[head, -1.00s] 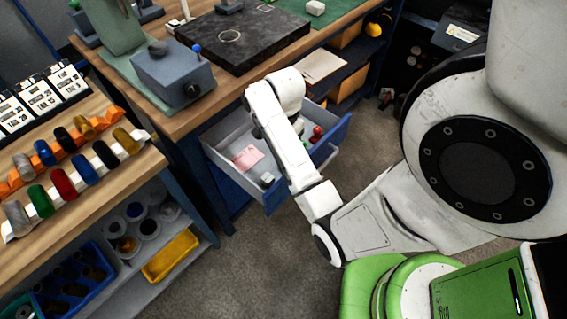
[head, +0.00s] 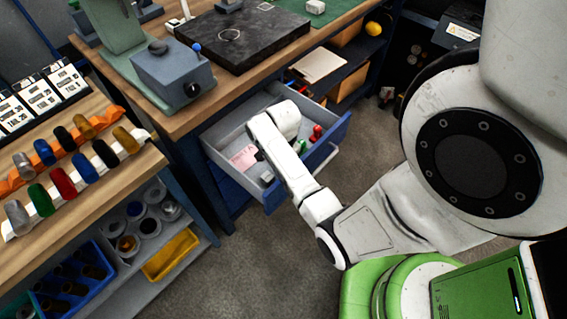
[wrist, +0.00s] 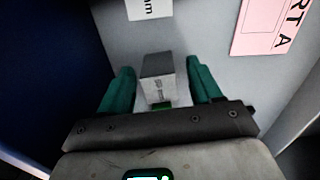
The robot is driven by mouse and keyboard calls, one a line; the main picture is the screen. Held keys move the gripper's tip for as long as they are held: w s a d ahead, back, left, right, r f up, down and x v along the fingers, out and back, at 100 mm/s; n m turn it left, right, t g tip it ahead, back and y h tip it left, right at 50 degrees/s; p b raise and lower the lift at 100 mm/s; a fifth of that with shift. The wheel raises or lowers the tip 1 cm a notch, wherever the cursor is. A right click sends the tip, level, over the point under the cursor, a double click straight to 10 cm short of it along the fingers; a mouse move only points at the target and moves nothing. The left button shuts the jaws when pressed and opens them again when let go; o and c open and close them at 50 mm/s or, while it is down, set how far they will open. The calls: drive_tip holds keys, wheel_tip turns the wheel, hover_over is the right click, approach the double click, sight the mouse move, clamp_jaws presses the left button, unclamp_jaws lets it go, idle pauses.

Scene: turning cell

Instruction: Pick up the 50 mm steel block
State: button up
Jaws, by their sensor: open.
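In the wrist view, a small grey steel block (wrist: 158,67) stands on the light grey floor of a drawer. The two green fingers of my gripper (wrist: 159,78) are open, one on each side of it, with a gap showing on both sides. The block is not held. Any size marking on it is too small to read. In the head view, my arm reaches down into the open blue drawer (head: 341,131) and hides the fingers. A small grey piece (head: 267,177) shows near the drawer's front left corner; I cannot tell if it is the same block.
A pink card (head: 243,157) and several red and green items (head: 316,133) lie in the drawer. A white label (wrist: 149,9) lies beyond the block. Blue drawer walls stand close by. The workbench with a black plate (head: 245,38) is above the drawer.

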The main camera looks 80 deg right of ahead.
drive_tip(key=shift+c, duration=0.2)
clamp_jaws()
idle(0.4)
drive_tip(key=shift+r, duration=0.1)
